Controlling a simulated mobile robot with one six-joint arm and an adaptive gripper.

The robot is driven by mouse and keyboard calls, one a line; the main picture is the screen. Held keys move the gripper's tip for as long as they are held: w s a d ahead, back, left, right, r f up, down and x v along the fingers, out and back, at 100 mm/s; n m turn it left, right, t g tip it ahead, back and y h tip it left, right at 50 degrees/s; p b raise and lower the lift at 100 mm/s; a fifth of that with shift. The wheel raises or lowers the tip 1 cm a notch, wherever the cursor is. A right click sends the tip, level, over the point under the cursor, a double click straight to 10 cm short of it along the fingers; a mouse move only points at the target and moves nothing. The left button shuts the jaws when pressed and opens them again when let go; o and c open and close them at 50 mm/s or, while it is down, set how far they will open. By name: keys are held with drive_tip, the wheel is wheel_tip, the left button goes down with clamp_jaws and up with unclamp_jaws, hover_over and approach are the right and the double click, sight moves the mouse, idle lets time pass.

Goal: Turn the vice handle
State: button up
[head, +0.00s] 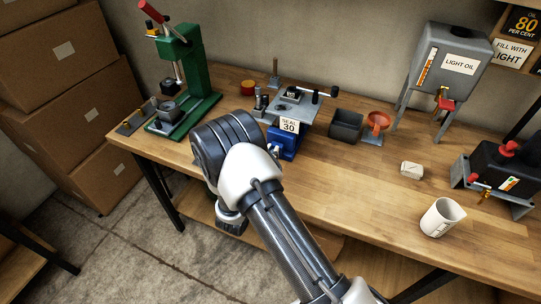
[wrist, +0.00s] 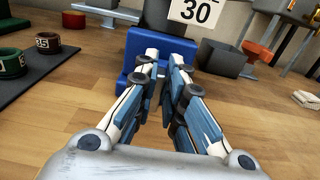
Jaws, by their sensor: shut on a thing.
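The blue vice (head: 283,146) stands at the front edge of the wooden bench, below a white card reading 30. In the wrist view the blue vice (wrist: 135,45) is straight ahead. My gripper (wrist: 167,60) reaches to its front face, its two fingers almost together, shut on the vice handle. The handle itself is hardly visible, covered by the fingertips, so its angle cannot be told.
A green press (head: 187,70) stands on the left. A grey box (head: 345,125) and an orange funnel (head: 377,121) are right of the vice. A white mug (head: 441,217) stands near the right front. Cardboard boxes (head: 65,60) are stacked at left.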

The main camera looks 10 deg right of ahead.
clamp_jaws()
drive_tip(key=n, duration=0.3)
drive_tip(key=n+p, duration=0.1)
drive_tip(key=shift+w+a+n, duration=0.2)
drive_tip(key=shift+a+n, duration=0.1)
drive_tip(key=shift+n, duration=0.1)
drive_tip(key=n, duration=0.4)
drive_tip(key=shift+w+a+f+n, duration=0.2)
drive_tip(key=shift+a+f+n, duration=0.05)
drive_tip(key=shift+f+n, duration=0.05)
drive_tip(key=n, duration=0.2)
drive_tip(key=n+p, duration=0.1)
drive_tip(key=n, duration=0.1)
drive_tip(key=shift+w+a+f, duration=0.1)
drive_tip(key=shift+a+f, duration=0.05)
drive_tip(key=shift+f, duration=0.2)
drive_tip(key=shift+f+n, duration=0.15)
drive_tip(key=shift+n, duration=0.95)
drive_tip(key=shift+f+n, duration=0.15)
drive_tip(key=shift+n, duration=0.95)
drive_tip(key=o, duration=0.6)
unclamp_jaws()
